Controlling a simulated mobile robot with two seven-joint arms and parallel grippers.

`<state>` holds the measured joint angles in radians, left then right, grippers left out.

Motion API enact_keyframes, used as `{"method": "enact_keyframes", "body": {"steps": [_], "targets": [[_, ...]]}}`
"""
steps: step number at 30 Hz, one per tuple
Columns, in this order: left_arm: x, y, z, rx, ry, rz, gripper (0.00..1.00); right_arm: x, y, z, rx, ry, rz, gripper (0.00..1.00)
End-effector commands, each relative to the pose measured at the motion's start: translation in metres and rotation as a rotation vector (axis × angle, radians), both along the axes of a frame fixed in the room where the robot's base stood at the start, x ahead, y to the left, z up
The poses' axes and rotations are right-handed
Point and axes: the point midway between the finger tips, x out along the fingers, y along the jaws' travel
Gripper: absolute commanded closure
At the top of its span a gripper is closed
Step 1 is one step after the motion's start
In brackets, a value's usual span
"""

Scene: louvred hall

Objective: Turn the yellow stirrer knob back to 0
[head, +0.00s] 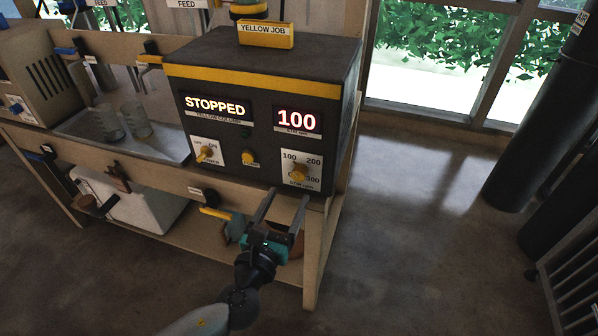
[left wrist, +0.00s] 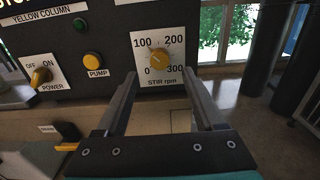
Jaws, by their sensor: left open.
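The yellow stirrer knob (head: 299,173) sits on a white STIR rpm plate marked 0, 100, 200 and 300, at the lower right of the dark yellow-striped box. It also shows in the left wrist view (left wrist: 159,59); its pointer is too small to read surely. The red stir display (head: 297,120) above it reads 100. My left gripper (head: 288,197) is open and empty, just in front of and below the knob. In the left wrist view its fingers (left wrist: 160,76) stand apart, one on each side below the knob, apparently not touching it. My right gripper is not in view.
The box's other display (head: 215,106) reads STOPPED. A yellow power switch (head: 206,153) and yellow pump button (head: 249,157) lie left of the knob. Glass beakers (head: 137,122) stand on a tray (head: 171,148) farther left. Bare floor is free right of the bench.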

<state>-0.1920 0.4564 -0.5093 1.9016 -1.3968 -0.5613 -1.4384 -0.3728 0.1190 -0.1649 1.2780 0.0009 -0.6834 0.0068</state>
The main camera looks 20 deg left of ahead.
Motion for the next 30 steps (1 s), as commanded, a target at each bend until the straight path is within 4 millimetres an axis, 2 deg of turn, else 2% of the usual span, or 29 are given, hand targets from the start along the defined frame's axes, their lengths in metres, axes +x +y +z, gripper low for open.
{"method": "enact_keyframes", "body": {"steps": [13,16,24,29,30], "targets": [[0.065,-0.002,0.000,-0.002,-0.001,0.001,0.30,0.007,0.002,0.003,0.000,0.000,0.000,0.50],[0.064,-0.002,-0.001,-0.003,0.002,0.001,0.30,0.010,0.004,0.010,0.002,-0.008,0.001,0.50],[0.073,-0.002,0.000,-0.003,0.001,0.001,0.30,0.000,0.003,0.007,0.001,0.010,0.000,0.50],[0.072,-0.002,0.000,-0.003,0.001,0.001,0.30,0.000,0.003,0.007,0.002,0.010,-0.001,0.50],[0.072,-0.002,0.000,-0.003,0.001,0.001,0.33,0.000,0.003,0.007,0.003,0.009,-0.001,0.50]]}}
